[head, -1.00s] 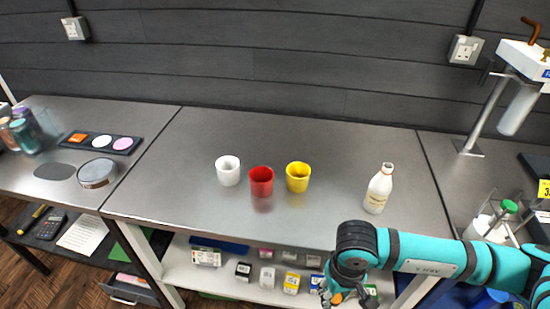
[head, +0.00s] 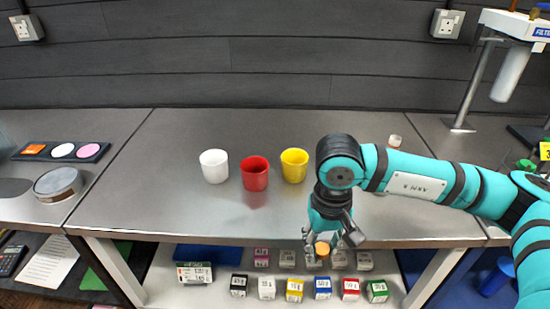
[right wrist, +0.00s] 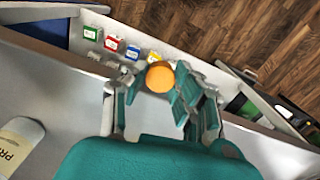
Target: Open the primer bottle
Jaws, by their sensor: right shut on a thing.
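The white primer bottle is mostly hidden behind my right arm in the head view, where only its bare top (head: 395,141) shows. In the right wrist view the bottle (right wrist: 18,145) is cut by the left edge, with part of its label showing. My right gripper (head: 322,250) hangs at the front edge of the bench, pointing down. It is shut on a small round orange cap (head: 322,248), apart from the bottle. The cap also shows between the fingers in the right wrist view (right wrist: 160,76). My left gripper is not in view.
White (head: 214,166), red (head: 255,174) and yellow (head: 294,165) cups stand on the steel bench (head: 160,205), left of my right arm. Several small labelled boxes sit on the shelf below. A filter stand (head: 478,80) is at right. The bench left of the cups is clear.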

